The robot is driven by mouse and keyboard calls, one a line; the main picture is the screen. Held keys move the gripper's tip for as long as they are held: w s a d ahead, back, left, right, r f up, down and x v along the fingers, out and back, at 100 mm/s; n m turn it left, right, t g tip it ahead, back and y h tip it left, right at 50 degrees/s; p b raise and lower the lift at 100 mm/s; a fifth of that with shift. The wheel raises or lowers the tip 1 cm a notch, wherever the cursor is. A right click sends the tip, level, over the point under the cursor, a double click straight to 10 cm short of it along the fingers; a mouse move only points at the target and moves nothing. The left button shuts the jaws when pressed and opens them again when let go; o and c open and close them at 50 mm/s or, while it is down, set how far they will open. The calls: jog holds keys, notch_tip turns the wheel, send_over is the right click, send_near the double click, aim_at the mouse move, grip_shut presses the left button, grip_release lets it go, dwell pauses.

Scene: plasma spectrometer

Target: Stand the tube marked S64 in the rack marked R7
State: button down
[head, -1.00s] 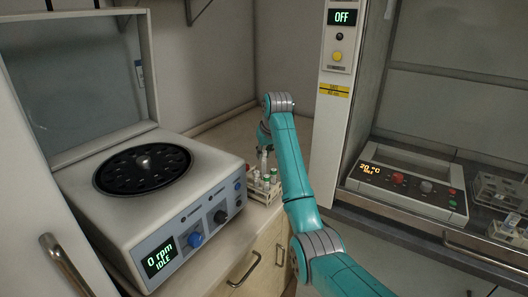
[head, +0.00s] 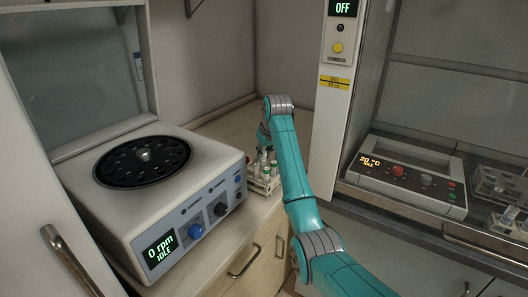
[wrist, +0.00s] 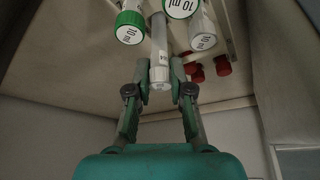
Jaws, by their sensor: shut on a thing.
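My gripper (wrist: 160,72) is shut on a clear tube with a white cap (wrist: 160,74) in the wrist view. No S64 mark can be read on it. A rack (head: 265,187) with several capped tubes stands on the counter right of the centrifuge in the head view. My gripper is at this rack, largely hidden by my own arm. Whether the held tube sits in a rack hole or is above it cannot be told. Neighbouring caps in the wrist view are green (wrist: 130,24), white (wrist: 202,38) and red (wrist: 222,66). No R7 label is readable.
A centrifuge (head: 215,172) reading 0 rpm IDLE stands close on the left. A fume hood on the right holds a heater block (head: 400,176) reading 20 °C and another clear rack (head: 497,184). The counter behind the rack (head: 232,122) is bare.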

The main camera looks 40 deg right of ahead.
jog(key=shift+f, duration=1.2)
dwell(0.3)
jog(key=c, duration=1)
grip_release()
jog(key=shift+o, duration=0.2)
jog(key=v, duration=0.7)
jog(key=shift+s+r, duration=0.15)
jog(key=shift+r, duration=0.05)
